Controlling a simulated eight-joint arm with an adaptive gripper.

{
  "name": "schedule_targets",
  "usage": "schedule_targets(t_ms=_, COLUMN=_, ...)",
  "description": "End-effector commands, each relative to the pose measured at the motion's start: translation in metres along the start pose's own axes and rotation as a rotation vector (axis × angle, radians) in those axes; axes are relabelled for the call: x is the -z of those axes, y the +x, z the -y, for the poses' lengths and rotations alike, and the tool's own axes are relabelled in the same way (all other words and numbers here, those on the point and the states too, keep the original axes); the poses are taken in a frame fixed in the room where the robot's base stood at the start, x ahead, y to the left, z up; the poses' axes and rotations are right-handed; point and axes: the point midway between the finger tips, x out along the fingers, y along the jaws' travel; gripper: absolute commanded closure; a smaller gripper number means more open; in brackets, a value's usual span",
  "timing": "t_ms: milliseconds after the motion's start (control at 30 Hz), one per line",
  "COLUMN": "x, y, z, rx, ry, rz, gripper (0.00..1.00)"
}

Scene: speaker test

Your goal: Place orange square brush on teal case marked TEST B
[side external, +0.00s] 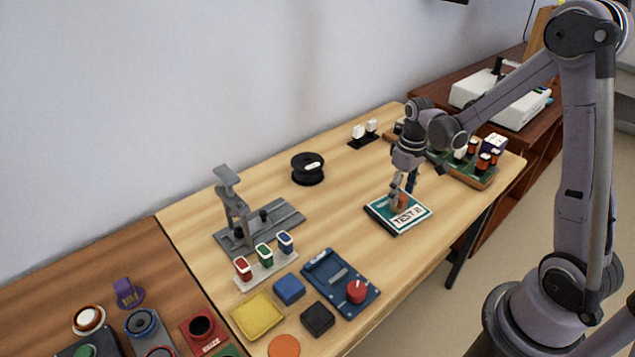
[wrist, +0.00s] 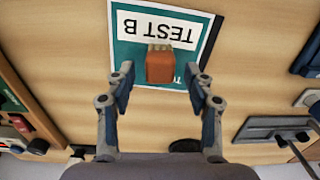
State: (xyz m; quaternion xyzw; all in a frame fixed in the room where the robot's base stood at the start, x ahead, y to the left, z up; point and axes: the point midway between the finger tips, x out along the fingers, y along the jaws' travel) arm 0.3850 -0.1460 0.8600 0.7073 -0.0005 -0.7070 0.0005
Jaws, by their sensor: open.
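The teal case (side external: 377,212) with a white TEST B label lies on the light wood table; it also shows in the wrist view (wrist: 128,55). The orange square brush (wrist: 160,67) sits over the label's edge on the case, between my fingertips in the picture. In the side view the brush (side external: 403,200) is partly hidden by my gripper. My gripper (side external: 403,190) is above the case, with its fingers open on either side of the brush; in the wrist view (wrist: 160,80) there are gaps between the fingers and the brush. The brush appears to rest on the case.
A black spool (side external: 308,169) and a grey stand (side external: 232,205) are left of the case. A blue tray with a red knob (side external: 340,284) lies nearer the front. A board with several orange-and-black parts (side external: 470,170) is behind right. Table around the case's left side is clear.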

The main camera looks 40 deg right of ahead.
Motion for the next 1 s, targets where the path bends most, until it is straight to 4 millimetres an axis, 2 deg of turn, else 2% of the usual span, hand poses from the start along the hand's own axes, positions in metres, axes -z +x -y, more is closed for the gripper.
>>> schedule_targets(t_ms=400, x=-0.001, y=-0.069, z=0.0, rx=0.0, ry=0.0, rz=0.0, gripper=0.46)
schedule_targets(t_ms=600, x=0.0, y=-0.091, z=0.0, rx=0.0, ry=0.0, rz=0.0, gripper=0.46)
schedule_targets(t_ms=767, x=-0.001, y=-0.1, z=0.001, rx=-0.001, ry=0.0, rz=-0.002, gripper=0.46)
schedule_targets(t_ms=867, x=-0.003, y=-0.106, z=0.007, rx=-0.007, ry=-0.002, rz=-0.02, gripper=0.46)
schedule_targets(t_ms=1000, x=-0.011, y=-0.121, z=0.03, rx=-0.028, ry=-0.005, rz=-0.092, gripper=0.46)
